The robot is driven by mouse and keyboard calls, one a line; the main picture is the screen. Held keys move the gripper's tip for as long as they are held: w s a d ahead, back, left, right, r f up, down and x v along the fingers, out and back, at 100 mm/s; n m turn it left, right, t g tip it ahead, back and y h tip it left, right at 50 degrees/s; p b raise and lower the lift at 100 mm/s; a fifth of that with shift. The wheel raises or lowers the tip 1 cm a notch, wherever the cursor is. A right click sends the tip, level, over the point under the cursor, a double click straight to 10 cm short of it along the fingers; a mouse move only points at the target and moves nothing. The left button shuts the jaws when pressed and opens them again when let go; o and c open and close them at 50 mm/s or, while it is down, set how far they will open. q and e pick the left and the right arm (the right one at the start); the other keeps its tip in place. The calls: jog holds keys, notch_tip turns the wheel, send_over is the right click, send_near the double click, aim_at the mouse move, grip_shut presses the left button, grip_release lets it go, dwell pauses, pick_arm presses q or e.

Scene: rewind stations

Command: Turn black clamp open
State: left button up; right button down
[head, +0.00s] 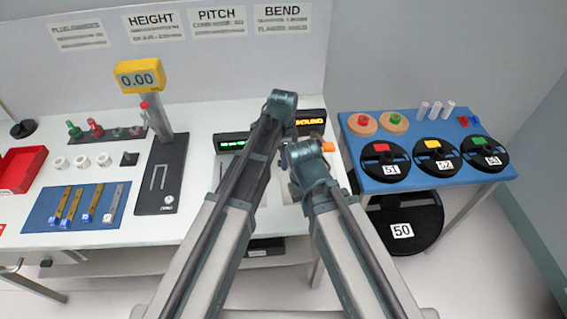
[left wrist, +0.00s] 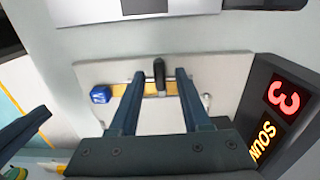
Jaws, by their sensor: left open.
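The black clamp (left wrist: 159,73) is a small dark lever in the left wrist view. It stands over a yellow strip (left wrist: 122,89) on a pale plate (left wrist: 225,75). My left gripper (left wrist: 160,76) is open, one finger on each side of the clamp. I see gaps beside the clamp, but cannot tell how near in depth the fingers are. In the head view my arms cover the clamp and the left fingers. My right gripper's jaws do not show clearly in either view.
A dark display (left wrist: 275,110) with a red 3 stands close right of the plate. In the head view, a black stand with a yellow readout (head: 139,77) and a blue mat (head: 62,222) of strips are to the left. A blue table (head: 440,182) with reels is right.

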pick_arm(q)
grip_shut()
dwell(0.6)
jog(key=n, duration=0.8)
jog(key=shift+n, duration=0.3)
jog(key=n, duration=0.4)
jog(key=shift+n, duration=2.4)
